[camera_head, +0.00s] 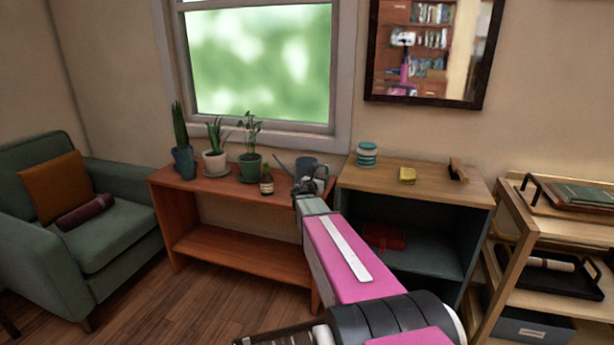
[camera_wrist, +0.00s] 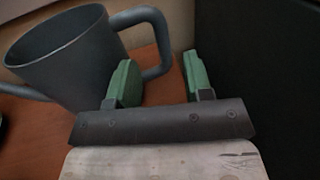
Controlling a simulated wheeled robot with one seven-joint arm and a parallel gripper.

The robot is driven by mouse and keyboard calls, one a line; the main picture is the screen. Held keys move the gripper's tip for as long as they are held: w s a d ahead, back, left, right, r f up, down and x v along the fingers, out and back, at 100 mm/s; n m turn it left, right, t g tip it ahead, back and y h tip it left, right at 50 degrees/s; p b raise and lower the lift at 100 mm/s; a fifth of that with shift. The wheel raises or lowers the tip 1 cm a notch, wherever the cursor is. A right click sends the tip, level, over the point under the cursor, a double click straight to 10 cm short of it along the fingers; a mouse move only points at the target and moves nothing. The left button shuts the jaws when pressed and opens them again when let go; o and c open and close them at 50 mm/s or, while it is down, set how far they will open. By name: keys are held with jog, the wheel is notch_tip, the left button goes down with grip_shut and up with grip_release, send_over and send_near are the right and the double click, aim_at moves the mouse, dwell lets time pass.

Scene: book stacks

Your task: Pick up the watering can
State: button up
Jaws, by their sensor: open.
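The watering can (camera_head: 306,166) is grey-blue and stands at the right end of the reddish wooden console table (camera_head: 222,184). Its spout points left, and my arm hides part of it in the head view. In the wrist view the watering can (camera_wrist: 72,57) fills the upper left, with its loop handle on its right side. My gripper (camera_wrist: 162,82) has two green fingertips and is open. The handle's lower part lies just beyond and between the fingertips as seen there. I cannot tell whether a finger touches it.
A green armchair (camera_head: 110,238) is far left.

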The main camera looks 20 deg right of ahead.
aim_at(327, 173)
jog(key=x, duration=0.5)
jog(key=shift+s+d+r, duration=0.1)
jog(key=shift+d, duration=0.05)
jog(key=shift+s, duration=0.1)
grip_shut()
